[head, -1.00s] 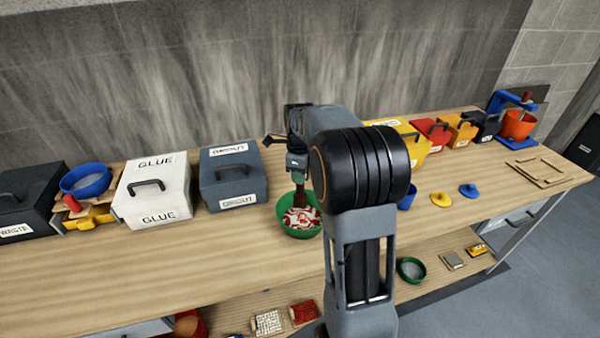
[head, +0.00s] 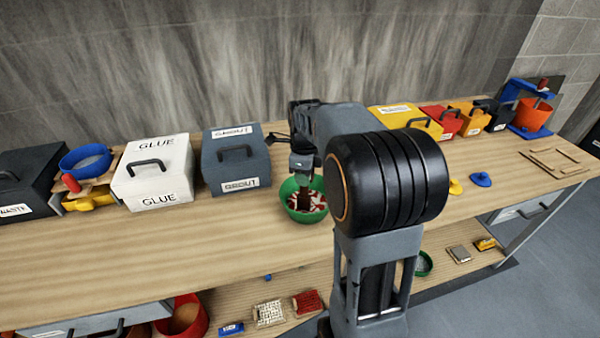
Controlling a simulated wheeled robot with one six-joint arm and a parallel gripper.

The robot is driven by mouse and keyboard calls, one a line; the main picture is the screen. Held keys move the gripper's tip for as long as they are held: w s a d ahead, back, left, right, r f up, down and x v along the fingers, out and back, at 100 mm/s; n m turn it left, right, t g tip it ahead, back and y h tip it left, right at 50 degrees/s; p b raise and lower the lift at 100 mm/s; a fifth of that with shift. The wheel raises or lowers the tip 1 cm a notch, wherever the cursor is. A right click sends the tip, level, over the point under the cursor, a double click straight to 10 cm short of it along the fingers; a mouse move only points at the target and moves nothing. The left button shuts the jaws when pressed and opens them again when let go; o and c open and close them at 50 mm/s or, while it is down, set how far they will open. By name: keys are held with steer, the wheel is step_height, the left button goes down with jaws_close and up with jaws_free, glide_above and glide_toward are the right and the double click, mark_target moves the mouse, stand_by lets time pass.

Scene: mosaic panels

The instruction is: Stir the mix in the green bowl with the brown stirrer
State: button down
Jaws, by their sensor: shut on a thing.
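The green bowl (head: 289,204) stands on the workbench in the middle of the head view. A red and white mix (head: 318,202) lies in it. The brown stirrer (head: 304,199) points down into the bowl, and its lower end is in or at the mix. My gripper (head: 303,176) is above the bowl and shut on the stirrer's upper part. My arm hides the bench to the right of the bowl.
The grey grout box (head: 236,160) and the white glue box (head: 153,172) stand left of the bowl. Several coloured boxes, such as the red one (head: 441,123), stand behind my arm at the right. A blue lid (head: 480,179) lies on the bench. The front left bench top is clear.

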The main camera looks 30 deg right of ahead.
steer(key=shift+s+d, duration=0.75)
steer(key=shift+s, duration=0.2)
steer(key=shift+w+d+f+p, duration=0.15)
steer(key=shift+w+p, duration=0.15)
steer(key=shift+w, duration=0.45)
steer(key=shift+w+f+p, duration=0.1)
steer(key=shift+w+p, duration=0.2)
steer(key=shift+w, duration=0.45)
steer(key=shift+f, duration=0.35)
steer(key=shift+r, duration=0.1)
steer(key=shift+w, duration=0.1)
stand_by(0.7)
